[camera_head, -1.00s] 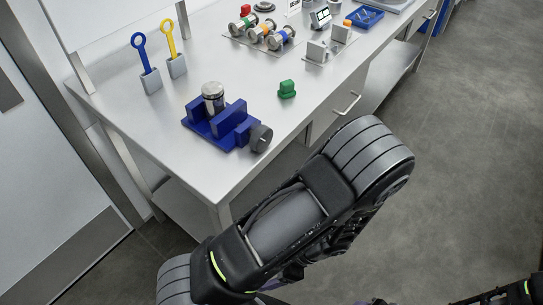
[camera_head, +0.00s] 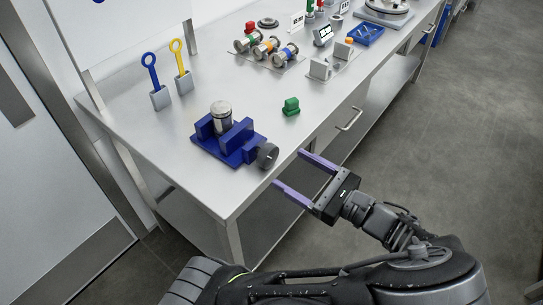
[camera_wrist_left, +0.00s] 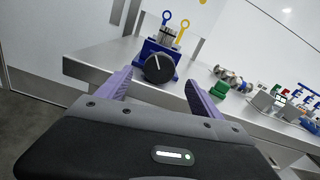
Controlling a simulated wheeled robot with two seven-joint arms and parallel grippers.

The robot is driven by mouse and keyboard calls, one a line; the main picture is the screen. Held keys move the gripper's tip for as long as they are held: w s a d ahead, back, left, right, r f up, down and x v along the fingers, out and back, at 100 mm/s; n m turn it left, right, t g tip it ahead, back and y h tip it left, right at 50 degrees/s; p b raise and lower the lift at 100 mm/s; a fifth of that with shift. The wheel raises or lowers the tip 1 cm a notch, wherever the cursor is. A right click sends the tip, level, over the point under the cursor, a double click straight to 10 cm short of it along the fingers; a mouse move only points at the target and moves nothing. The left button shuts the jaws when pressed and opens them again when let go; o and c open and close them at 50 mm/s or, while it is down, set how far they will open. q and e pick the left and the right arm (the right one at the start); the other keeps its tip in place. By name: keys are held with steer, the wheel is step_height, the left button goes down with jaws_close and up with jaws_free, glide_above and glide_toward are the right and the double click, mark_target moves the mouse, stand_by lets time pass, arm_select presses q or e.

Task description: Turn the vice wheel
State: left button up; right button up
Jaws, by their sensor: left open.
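The blue vice (camera_head: 236,140) sits near the table's front left corner, with a silver cylinder (camera_head: 221,117) between its jaws. Its dark round vice wheel (camera_head: 267,156) faces the table's front edge. My left gripper (camera_head: 287,169), with purple fingers, is open and empty just off the front edge, near the wheel and apart from it. In the left wrist view the wheel (camera_wrist_left: 159,68) shows between and beyond the open fingers (camera_wrist_left: 158,85), with a white line on its face. My right gripper is not in view.
A green block (camera_head: 291,107) stands right of the vice. Blue and yellow ring-topped tools (camera_head: 160,98) stand in grey holders behind it. Several coloured spools (camera_head: 266,47) and a blue tray (camera_head: 365,35) are farther along the table. The floor in front is clear.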

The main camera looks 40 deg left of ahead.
mark_target(272, 159)
arm_select(q)
steer(key=a, duration=0.7)
steer(key=shift+s, duration=0.1)
steer(key=shift+c, duration=0.3)
steer(key=c, duration=1.3)
steer(key=shift+r+n+p, duration=0.1)
steer(key=shift+n+p, duration=0.2)
steer(key=shift+p, duration=0.2)
steer(key=shift+c, duration=0.2)
steer(key=shift+n, duration=0.4)
